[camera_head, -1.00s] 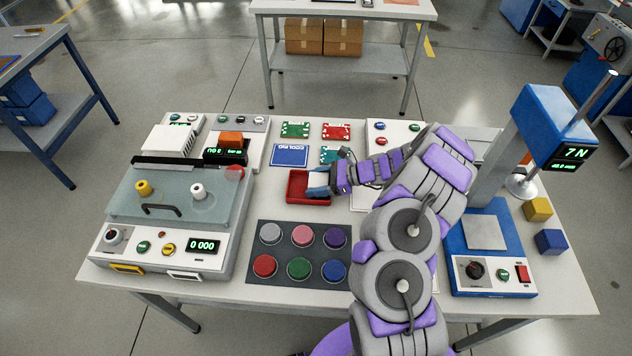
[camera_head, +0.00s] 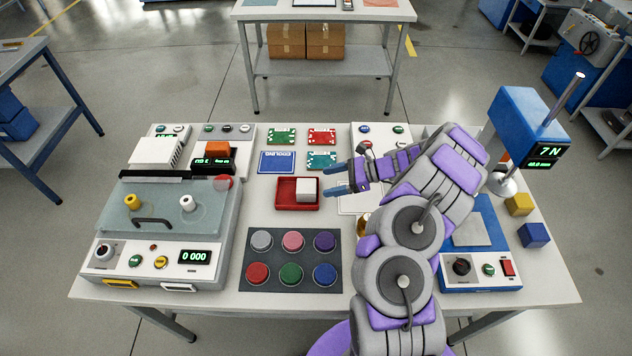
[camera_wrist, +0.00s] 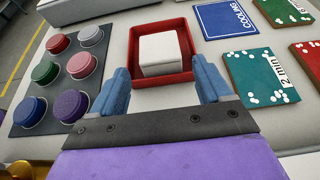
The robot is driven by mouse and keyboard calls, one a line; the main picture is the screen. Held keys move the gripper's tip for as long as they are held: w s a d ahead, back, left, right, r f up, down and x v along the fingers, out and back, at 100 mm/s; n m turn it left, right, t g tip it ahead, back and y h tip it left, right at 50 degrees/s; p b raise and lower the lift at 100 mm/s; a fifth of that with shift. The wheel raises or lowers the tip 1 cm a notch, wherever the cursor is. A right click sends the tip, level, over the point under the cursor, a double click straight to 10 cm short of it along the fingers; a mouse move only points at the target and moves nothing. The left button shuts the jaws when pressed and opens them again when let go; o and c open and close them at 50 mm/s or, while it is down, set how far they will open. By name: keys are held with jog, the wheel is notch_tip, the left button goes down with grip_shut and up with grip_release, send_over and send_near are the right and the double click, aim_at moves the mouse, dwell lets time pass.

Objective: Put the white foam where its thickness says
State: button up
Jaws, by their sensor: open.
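The white foam (camera_head: 307,190) is a small white block resting in the red tray (camera_head: 283,202), toward the tray's right side in the head view. In the wrist view the foam (camera_wrist: 160,54) sits inside the tray (camera_wrist: 135,77), just beyond my fingers. My gripper (camera_head: 332,181) is open and empty, to the right of the tray in the head view. In the wrist view its two blue fingers (camera_wrist: 163,80) are spread apart, with the foam ahead between their lines. The foam is not touched by either finger.
A dark pad with several coloured buttons (camera_head: 292,258) lies in front of the tray. A blue COOLING card (camera_head: 277,162) and green and red cards lie behind. A glass-lidded machine (camera_head: 165,215) stands left, a blue force press (camera_head: 482,240) right. Yellow and blue cubes sit at the right edge.

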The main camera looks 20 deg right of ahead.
jog(key=shift+v, duration=1.2)
jog(key=s+a+r+n+g+h, duration=0.1)
jog(key=s+a+r+n+g, duration=0.3)
jog(key=a+r, duration=0.4)
jog(key=s+a+r+n+g, duration=0.1)
jog(key=s+a+r+n, duration=0.2)
jog(key=a+r+n, duration=0.4)
jog(key=s+a+r+n+g+h, duration=0.1)
jog(key=s+a+r+n+h, duration=0.15)
jog(key=s, duration=0.35)
jog(key=s+a+r+n+g+h, duration=0.2)
jog(key=s+r, duration=0.2)
jog(key=s, duration=0.3)
jog(key=s+d+n+t+h, duration=0.1)
jog(key=s+d+n+h, duration=0.2)
jog(key=s, duration=0.6)
jog(key=s+d+n+t+h, duration=0.1)
jog(key=s+d+n+h, duration=0.2)
jog(key=s, duration=0.6)
jog(key=shift+s+d+r+h, duration=0.15)
jog(key=shift+s+d+h, duration=0.1)
jog(key=shift+d+h, duration=0.6)
